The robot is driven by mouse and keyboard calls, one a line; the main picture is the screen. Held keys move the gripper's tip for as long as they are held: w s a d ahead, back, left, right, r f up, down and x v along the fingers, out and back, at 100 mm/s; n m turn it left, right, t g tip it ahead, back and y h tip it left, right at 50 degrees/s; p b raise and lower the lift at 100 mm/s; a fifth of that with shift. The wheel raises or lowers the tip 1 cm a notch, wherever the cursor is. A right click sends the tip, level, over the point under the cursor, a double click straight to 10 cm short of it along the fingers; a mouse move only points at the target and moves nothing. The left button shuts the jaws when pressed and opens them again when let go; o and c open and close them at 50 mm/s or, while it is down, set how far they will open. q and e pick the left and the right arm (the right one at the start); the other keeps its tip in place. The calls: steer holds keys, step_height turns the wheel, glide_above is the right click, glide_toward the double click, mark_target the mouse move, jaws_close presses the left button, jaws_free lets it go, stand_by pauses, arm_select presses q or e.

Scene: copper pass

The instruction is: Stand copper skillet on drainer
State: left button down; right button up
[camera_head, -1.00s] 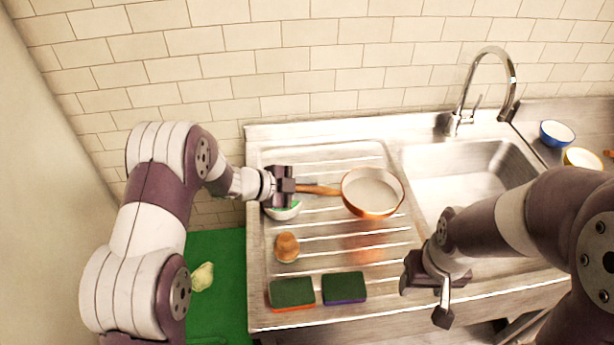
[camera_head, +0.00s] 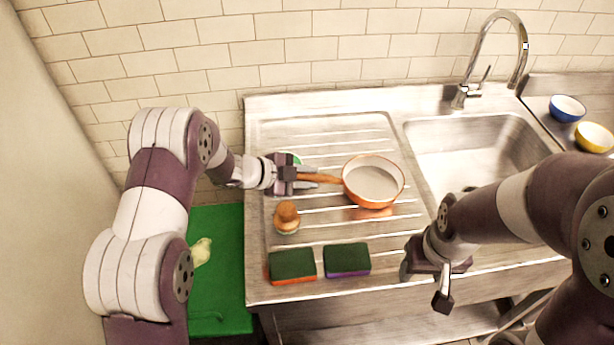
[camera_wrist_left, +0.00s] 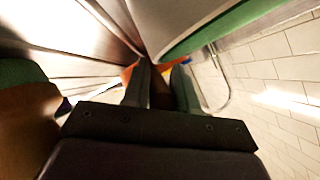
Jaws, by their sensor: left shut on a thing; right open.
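The copper skillet (camera_head: 373,184), with a pale inside and brown handle (camera_head: 320,178), is level with its opening up, over the ribbed steel drainer (camera_head: 330,225). My left gripper (camera_head: 293,178) is shut on the end of the handle, left of the pan. I cannot tell whether the pan's base touches the drainer; its reflection lies close below. In the left wrist view, the dark jaws (camera_wrist_left: 155,85) hide most of the handle, and an orange bit of the pan shows beyond. My right gripper (camera_head: 426,284) is open and empty by the drainer's front right edge.
A green-rimmed bowl (camera_head: 289,158) is partly hidden behind my left gripper. A wooden brush (camera_head: 287,215) and two sponges (camera_head: 292,265) (camera_head: 347,259) sit on the drainer's front left. The sink (camera_head: 470,150) and tap (camera_head: 510,22) are right. A green board (camera_head: 215,265) lies left.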

arm_select(q)
steer(key=shift+f, duration=0.15)
steer(key=c, duration=0.9)
jaws_free()
steer(key=shift+o, duration=0.5)
steer(key=shift+s+f, duration=0.1)
